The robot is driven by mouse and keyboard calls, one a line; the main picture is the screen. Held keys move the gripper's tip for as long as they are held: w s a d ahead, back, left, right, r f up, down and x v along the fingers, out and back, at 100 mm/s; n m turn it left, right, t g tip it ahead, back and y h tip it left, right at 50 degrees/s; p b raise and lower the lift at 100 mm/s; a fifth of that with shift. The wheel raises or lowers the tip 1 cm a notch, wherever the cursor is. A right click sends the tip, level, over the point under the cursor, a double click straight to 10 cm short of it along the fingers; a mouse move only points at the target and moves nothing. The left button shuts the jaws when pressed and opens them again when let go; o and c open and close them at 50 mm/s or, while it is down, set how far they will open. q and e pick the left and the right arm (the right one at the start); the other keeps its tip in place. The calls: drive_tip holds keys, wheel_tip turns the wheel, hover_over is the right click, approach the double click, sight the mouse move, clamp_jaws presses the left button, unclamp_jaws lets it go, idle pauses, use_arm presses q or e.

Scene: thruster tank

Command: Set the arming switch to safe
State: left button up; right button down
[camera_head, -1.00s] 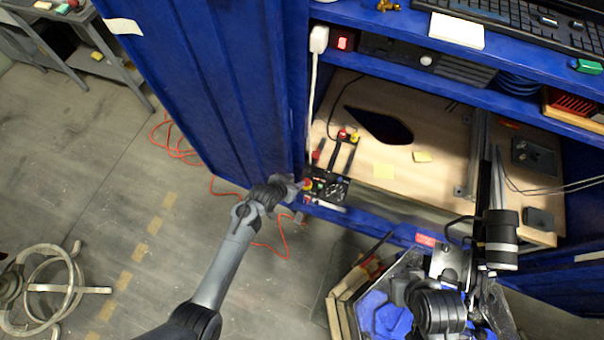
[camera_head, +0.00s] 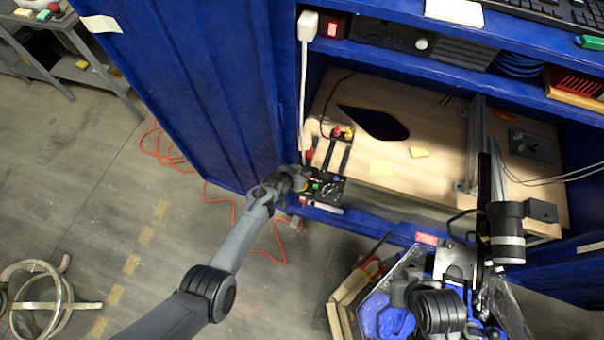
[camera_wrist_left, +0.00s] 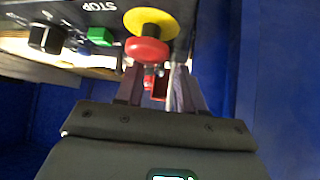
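A small black control box (camera_head: 327,189) sits at the front left edge of the wooden shelf. In the left wrist view its panel (camera_wrist_left: 70,12) shows a black rotary knob (camera_wrist_left: 46,38), a green button (camera_wrist_left: 100,36) and a red stop button (camera_wrist_left: 147,50) on a yellow collar. I cannot tell which control is the arming switch; no safe marking is readable. My left gripper (camera_head: 299,180) is at the box's left side. In the left wrist view its fingers (camera_wrist_left: 160,84) are apart, just below the stop button, with small red parts visible between them. Contact is unclear. My right gripper is not identifiable.
The blue cabinet door (camera_head: 205,90) stands left of the box.

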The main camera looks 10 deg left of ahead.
use_arm(q)
drive_tip(key=shift+w+d+f, duration=0.1)
drive_tip(key=shift+w+f, duration=0.05)
drive_tip(key=shift+f, duration=0.05)
clamp_jaws()
idle(0.3)
